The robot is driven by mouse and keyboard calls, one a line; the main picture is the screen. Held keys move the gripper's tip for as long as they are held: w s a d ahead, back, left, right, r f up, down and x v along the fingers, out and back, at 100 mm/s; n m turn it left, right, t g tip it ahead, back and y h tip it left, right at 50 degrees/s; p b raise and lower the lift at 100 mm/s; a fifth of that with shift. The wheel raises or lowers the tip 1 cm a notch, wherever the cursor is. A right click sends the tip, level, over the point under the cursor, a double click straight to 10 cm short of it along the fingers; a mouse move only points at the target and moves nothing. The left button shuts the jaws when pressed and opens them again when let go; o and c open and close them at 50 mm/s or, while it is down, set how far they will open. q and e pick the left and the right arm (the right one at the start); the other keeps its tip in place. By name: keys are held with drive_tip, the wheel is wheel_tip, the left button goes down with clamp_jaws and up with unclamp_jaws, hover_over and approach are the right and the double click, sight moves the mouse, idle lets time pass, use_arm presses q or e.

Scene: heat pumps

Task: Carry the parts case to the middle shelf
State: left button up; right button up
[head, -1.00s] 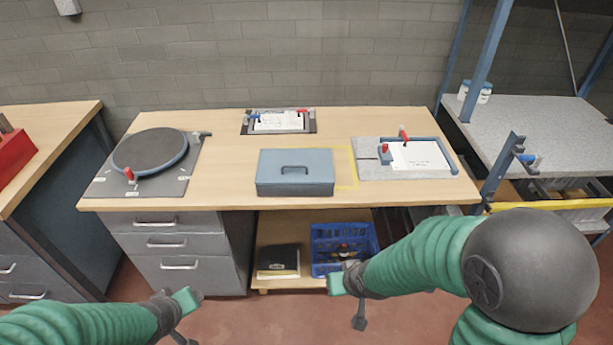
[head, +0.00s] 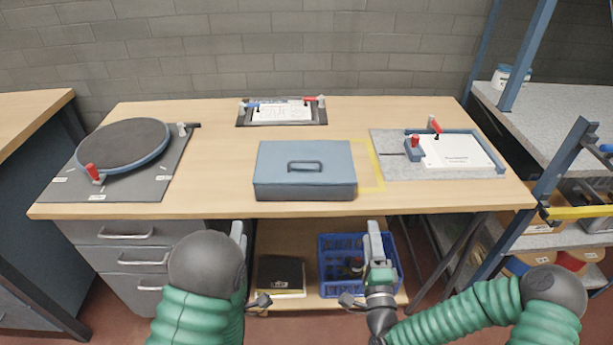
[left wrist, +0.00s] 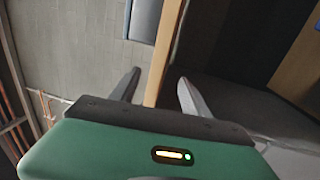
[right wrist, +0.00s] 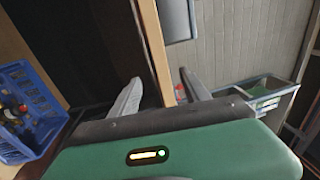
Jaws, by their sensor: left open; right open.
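The parts case (head: 304,172) is a blue-grey box with a dark handle on its lid. It sits flat on the wooden workbench (head: 215,190), near its front edge. It partly shows at the top of the left wrist view (left wrist: 144,20) and the right wrist view (right wrist: 177,18). My left gripper (head: 240,235) is open and empty, in front of the bench edge, below and left of the case. My right gripper (head: 374,235) is open and empty, in front of the edge, below and right of the case. The shelf rack (head: 560,125) stands at the right; its middle shelf is partly visible.
A round turntable (head: 122,145) lies at the bench's left, a clipped sheet (head: 280,112) at the back, and a framed fixture (head: 455,153) at the right. A blue crate (head: 330,285) and black binder (head: 281,275) lie on the undershelf. Yellow tape (head: 375,165) marks the bench beside the case.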

sight(252, 193)
use_arm(q)
drive_tip(key=w, duration=0.4)
drive_tip(key=w+r, duration=0.1)
drive_tip(key=w, duration=0.4)
drive_tip(key=w+r, duration=0.1)
drive_tip(key=w, duration=0.3)
drive_tip(key=shift+w, duration=0.3)
use_arm(e)
drive_tip(key=w, duration=0.4)
drive_tip(key=w+r, duration=0.1)
drive_tip(key=w, duration=0.4)
drive_tip(key=w+r, duration=0.1)
drive_tip(key=w, duration=0.3)
drive_tip(key=shift+w, duration=0.35)
use_arm(q)
drive_tip(key=shift+d, duration=0.55)
use_arm(e)
drive_tip(key=shift+s+a, duration=0.1)
drive_tip(key=shift+a, duration=0.4)
use_arm(q)
drive_tip(key=shift+s+d, duration=0.15)
drive_tip(key=shift+d, duration=0.05)
use_arm(e)
drive_tip(key=shift+a, duration=0.25)
use_arm(q)
drive_tip(key=shift+d, duration=0.1)
